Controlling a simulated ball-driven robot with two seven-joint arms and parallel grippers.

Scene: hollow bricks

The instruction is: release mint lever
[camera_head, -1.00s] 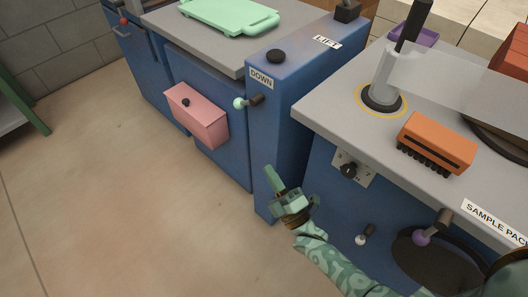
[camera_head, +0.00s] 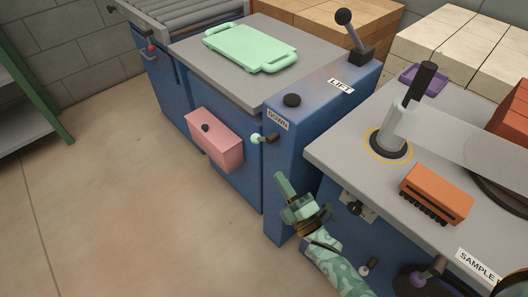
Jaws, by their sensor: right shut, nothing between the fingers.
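The mint lever (camera_head: 257,139) is a short dark stem with a mint ball knob. It sticks out near the top of the blue lift column (camera_head: 320,110), just below the DOWN label. My right gripper (camera_head: 281,180), patterned green, is in front of the column, below and slightly right of the mint knob in the picture. Its fingers look closed together, with nothing between them, and it appears apart from the lever. My left gripper is not in view.
A pink box (camera_head: 216,141) juts from the blue cabinet left of the lever. A mint tray (camera_head: 250,48) lies on the grey top. An orange brush (camera_head: 437,193) and a purple-knobbed lever (camera_head: 420,279) are at the right. Open floor lies at the left.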

